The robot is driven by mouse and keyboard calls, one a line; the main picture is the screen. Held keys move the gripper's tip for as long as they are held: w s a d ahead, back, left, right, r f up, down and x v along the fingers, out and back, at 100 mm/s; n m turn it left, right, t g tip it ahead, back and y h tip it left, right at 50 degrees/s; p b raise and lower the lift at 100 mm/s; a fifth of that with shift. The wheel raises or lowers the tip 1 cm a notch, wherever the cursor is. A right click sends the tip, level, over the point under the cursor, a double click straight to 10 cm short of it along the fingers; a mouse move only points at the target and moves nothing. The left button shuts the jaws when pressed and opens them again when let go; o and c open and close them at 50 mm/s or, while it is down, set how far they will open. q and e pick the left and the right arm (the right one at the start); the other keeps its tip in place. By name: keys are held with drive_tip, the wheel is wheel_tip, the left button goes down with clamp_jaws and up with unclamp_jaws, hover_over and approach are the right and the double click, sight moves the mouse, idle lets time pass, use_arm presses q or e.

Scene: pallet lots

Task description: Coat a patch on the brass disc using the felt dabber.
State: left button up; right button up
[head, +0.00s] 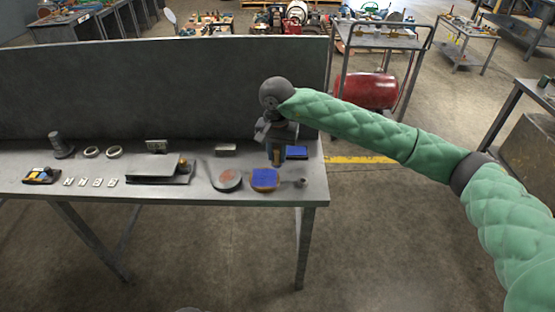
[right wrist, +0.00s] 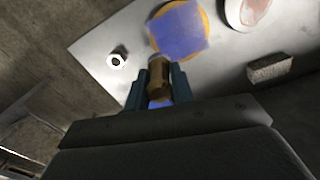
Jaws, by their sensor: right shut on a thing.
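The brass disc (head: 257,187) lies near the table's front edge, with a blue square patch covering most of its top. It also shows in the right wrist view (right wrist: 207,17). My right gripper (head: 276,160) is just behind the disc, pointing down and apart from it. It is shut on the felt dabber, a tan-brown cylinder (right wrist: 158,78). The dabber's working end is hidden. A bit of blue shows beside the dabber between the fingers in the right wrist view; I cannot tell what it belongs to. My left gripper is not in view.
A blue pad (head: 298,152) lies right of the gripper. A grey disc with a reddish patch (head: 226,179) lies left of the brass disc, and a hex nut (right wrist: 117,58) lies on its other side. A grey block (head: 226,150) lies behind. A tall panel (head: 150,90) backs the table.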

sight(277, 148)
drive_tip(key=shift+r, duration=1.55)
